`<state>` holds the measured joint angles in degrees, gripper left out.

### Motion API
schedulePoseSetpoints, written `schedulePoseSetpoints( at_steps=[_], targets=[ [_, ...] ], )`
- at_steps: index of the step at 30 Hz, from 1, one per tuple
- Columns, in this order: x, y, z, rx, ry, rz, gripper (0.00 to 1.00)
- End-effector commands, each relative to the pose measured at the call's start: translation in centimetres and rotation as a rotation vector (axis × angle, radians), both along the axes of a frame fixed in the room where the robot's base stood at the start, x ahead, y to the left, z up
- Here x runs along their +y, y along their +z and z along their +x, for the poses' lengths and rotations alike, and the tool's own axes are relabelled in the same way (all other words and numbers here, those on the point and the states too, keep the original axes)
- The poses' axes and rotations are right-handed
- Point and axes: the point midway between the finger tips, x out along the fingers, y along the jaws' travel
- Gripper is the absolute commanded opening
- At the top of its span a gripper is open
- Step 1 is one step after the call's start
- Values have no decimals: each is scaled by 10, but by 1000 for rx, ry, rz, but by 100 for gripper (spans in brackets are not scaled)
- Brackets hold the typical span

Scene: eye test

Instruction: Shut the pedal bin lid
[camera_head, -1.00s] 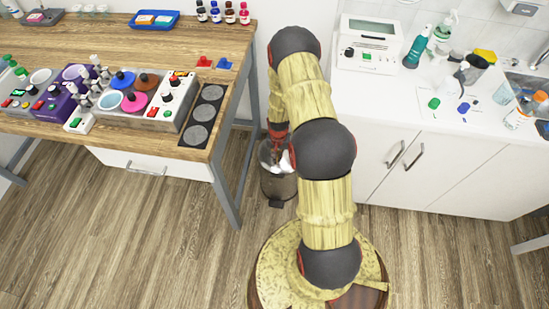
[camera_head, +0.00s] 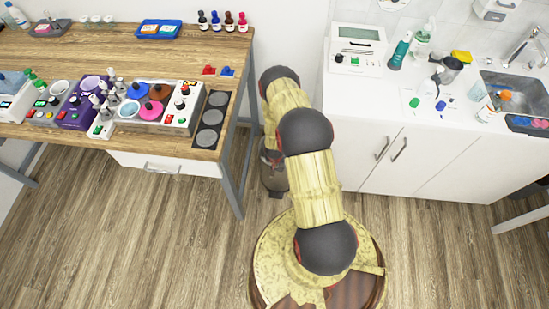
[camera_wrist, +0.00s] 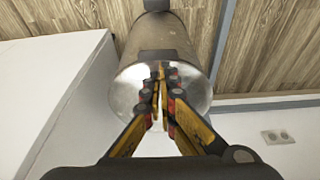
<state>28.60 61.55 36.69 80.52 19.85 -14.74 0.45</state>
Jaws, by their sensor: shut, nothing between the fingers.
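The pedal bin (camera_head: 273,182), a grey-brown metal cylinder, stands on the floor between the wooden table and the white cabinet. My arm partly covers its top in the head view. In the wrist view the bin body (camera_wrist: 165,32) is at the top, with a dark pedal at its foot. A shiny pale round surface, seemingly the lid (camera_wrist: 130,92), shows at its upper end behind my fingers. I cannot tell whether it lies fully flat on the rim. My gripper (camera_wrist: 160,72) is shut and empty, with its fingertips over or against the bin's top; contact is unclear.
The wooden table (camera_head: 120,42) with its metal leg (camera_head: 232,185) is left of the bin. The white cabinet (camera_head: 365,160) is close on the right. Open floor (camera_head: 150,240) lies in front. A wall socket (camera_wrist: 276,136) shows in the wrist view.

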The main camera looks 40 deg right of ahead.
Motion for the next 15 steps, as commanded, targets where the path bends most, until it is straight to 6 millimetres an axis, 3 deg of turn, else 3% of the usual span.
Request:
schedulePoseSetpoints(
  at_steps=[15],
  targets=[
    [6,-38,-10,-2,-1,-17,0]
  ],
)
